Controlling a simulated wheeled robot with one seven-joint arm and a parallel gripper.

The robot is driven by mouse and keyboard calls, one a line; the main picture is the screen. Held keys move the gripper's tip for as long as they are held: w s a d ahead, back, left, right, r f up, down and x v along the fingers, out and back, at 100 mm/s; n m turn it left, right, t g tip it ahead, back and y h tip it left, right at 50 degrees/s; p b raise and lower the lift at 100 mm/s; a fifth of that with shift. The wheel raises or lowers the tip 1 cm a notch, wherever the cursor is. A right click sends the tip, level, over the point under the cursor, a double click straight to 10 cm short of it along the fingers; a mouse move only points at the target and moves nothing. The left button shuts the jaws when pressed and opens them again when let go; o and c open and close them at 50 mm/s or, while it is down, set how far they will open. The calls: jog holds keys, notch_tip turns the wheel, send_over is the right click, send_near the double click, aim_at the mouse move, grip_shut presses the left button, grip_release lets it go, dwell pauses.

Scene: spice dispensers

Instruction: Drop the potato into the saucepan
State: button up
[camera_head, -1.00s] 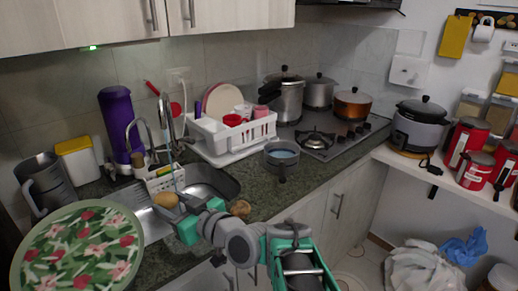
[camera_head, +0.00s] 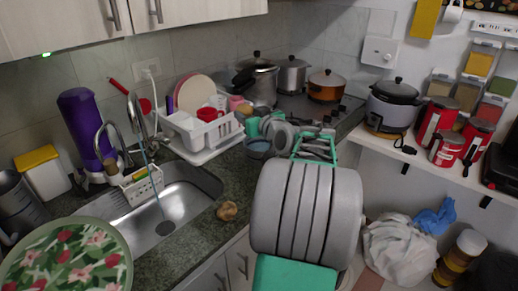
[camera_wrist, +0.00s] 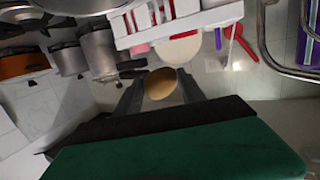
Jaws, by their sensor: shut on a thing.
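In the wrist view, my gripper (camera_wrist: 160,88) is shut on a yellow-brown potato (camera_wrist: 161,83), held between the two dark fingers. Another round brown item (camera_head: 228,211) lies on the counter by the sink.
The white dish rack (camera_head: 205,140) with plates and cups is close left of my gripper. Large pots (camera_head: 292,75) and an orange pot (camera_head: 326,86) stand on the stove behind. The sink (camera_head: 180,200) and a floral tray (camera_head: 70,260) are at left.

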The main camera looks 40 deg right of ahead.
jog(key=s+d+m+h, duration=0.1)
jog(key=s+d+h, duration=0.1)
jog(key=d, duration=0.5)
jog(key=shift+g, duration=0.3)
jog(key=shift+d+f+b, duration=0.1)
jog(key=shift+f+b, duration=0.9)
jog(key=shift+f, duration=1.6)
jog(key=o, duration=1.5)
jog(key=b+v, duration=0.1)
jog(key=v, duration=0.7)
jog(key=shift+d, duration=0.1)
